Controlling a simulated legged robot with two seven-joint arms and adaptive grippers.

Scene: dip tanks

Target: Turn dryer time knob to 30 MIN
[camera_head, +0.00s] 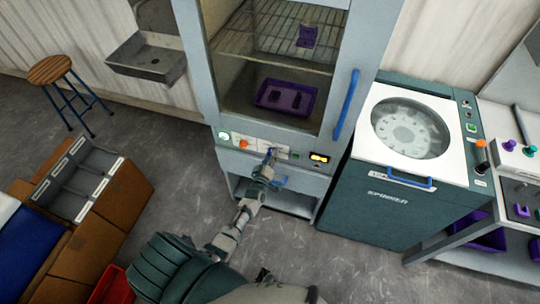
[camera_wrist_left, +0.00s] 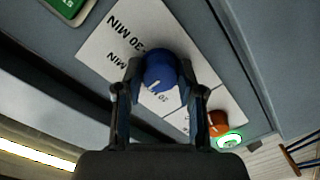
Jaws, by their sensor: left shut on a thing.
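The dryer (camera_head: 350,95) is a tall grey cabinet with a glass front and a control strip below it. Its time knob (camera_wrist_left: 160,70) is blue and round, with a short white mark on the side near my wrist. My left gripper (camera_head: 269,156) reaches the strip, and its fingers stand on either side of the knob, shut on it. A white label panel (camera_wrist_left: 105,42) behind the knob reads "30 MIN" upside down; other markings are partly hidden by the knob and fingers. My right gripper is not distinguishable in view.
An orange knob (camera_wrist_left: 217,122) and a lit green gauge (camera_wrist_left: 230,140) sit beside the label panel. An orange-lit display (camera_head: 319,158) is right of the knob. A blue door handle (camera_head: 346,105) stands above.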

